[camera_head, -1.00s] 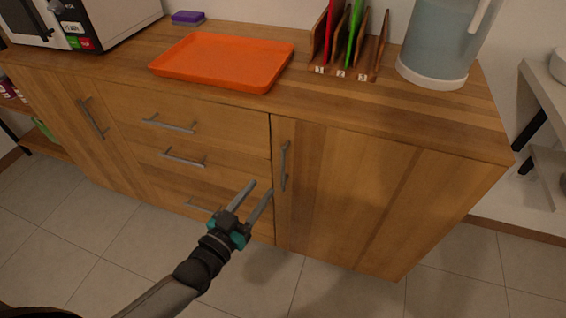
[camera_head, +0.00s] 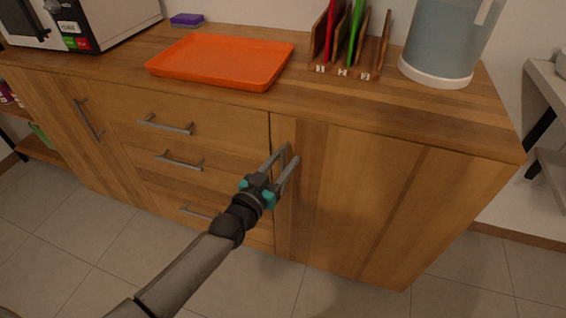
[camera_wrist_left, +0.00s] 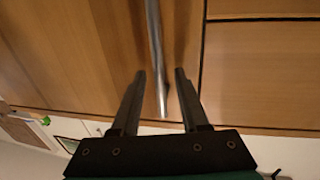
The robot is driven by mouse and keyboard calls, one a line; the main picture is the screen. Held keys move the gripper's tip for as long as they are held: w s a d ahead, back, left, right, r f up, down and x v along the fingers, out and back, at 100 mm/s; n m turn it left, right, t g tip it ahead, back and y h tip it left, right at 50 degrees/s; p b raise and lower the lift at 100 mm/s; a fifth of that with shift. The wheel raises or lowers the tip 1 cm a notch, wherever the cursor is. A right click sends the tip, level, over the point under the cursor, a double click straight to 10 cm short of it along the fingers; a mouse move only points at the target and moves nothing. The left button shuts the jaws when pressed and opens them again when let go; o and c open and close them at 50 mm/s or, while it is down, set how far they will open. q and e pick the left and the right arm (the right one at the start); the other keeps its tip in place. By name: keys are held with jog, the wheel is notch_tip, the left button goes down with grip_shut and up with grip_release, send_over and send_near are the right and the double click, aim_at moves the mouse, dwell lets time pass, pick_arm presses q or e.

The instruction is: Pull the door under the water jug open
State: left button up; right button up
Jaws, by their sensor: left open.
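The water jug (camera_head: 440,50) stands on the right of the wooden counter in the head view. Below it is the closed right cabinet door (camera_head: 360,205). Its vertical metal handle (camera_head: 285,158) is near the door's left edge and is partly hidden by my fingers. My left gripper (camera_head: 284,156) is open at the handle. In the left wrist view the handle (camera_wrist_left: 155,60) runs between the two open fingers (camera_wrist_left: 160,76), with space visible on both sides. My right gripper is not in view.
Drawers with bar handles (camera_head: 178,161) are left of the door. An orange tray (camera_head: 222,60), a rack with upright boards (camera_head: 345,68) and a microwave (camera_head: 75,30) are on the counter. The tiled floor (camera_head: 460,275) in front is clear.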

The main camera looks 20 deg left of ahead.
pick_arm(q)
jog(key=shift+c, duration=0.2)
grip_shut()
dwell(1.3)
